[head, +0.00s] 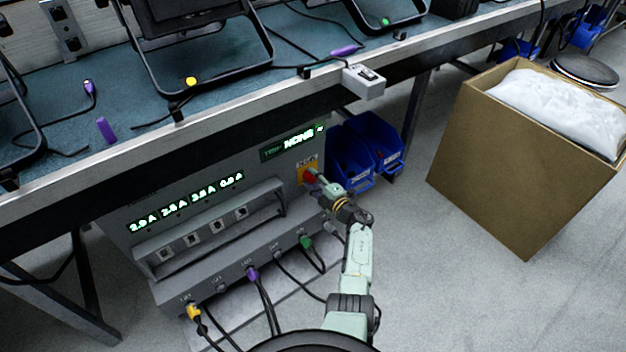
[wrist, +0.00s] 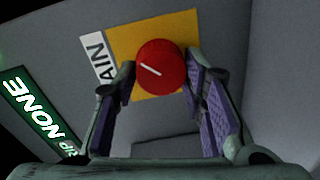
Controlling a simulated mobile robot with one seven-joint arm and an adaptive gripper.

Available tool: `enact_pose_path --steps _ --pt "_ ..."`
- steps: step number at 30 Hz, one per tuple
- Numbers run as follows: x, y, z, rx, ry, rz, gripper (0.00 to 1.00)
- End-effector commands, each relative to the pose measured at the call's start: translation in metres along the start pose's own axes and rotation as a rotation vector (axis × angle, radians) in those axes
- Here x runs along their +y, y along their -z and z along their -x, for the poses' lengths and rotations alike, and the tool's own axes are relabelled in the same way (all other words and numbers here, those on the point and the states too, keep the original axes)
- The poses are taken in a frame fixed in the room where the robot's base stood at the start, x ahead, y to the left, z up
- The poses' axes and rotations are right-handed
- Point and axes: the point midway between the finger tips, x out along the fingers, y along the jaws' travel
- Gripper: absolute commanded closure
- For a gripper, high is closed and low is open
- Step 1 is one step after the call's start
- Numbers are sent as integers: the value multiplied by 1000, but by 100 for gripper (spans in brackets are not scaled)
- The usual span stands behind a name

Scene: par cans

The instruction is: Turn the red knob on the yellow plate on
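The red knob (wrist: 160,67) sits on the yellow plate (wrist: 182,30) on the front of a grey panel box, with a white line across its face that slants in the wrist view. In the head view the knob (head: 309,174) and the yellow plate (head: 301,168) are at the box's right end, partly covered by my gripper. My gripper (wrist: 158,82) has its fingers apart, one on each side of the knob. The left fingertip is close to the knob's edge; I cannot tell whether either finger touches it.
A lit display (head: 293,143) reading "NONE" is above the plate. Sockets with cables (head: 252,275) run along the box's lower ledge. The workbench edge (head: 200,115) overhangs the box. Blue bins (head: 385,143) and a cardboard box (head: 520,165) stand to the right, with bare floor between.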

Motion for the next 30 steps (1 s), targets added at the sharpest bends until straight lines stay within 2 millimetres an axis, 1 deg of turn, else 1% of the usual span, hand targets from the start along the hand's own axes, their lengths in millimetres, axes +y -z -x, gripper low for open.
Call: enact_pose_path --steps 1,9,19,23,30 --pt "2 0 -1 -1 -2 1 59" --pt "1 0 -1 0 -1 1 41" --pt "0 -1 2 -1 -1 1 41" --pt "0 -2 15 -3 -2 2 41" --pt "0 -1 52 -4 -2 1 41"
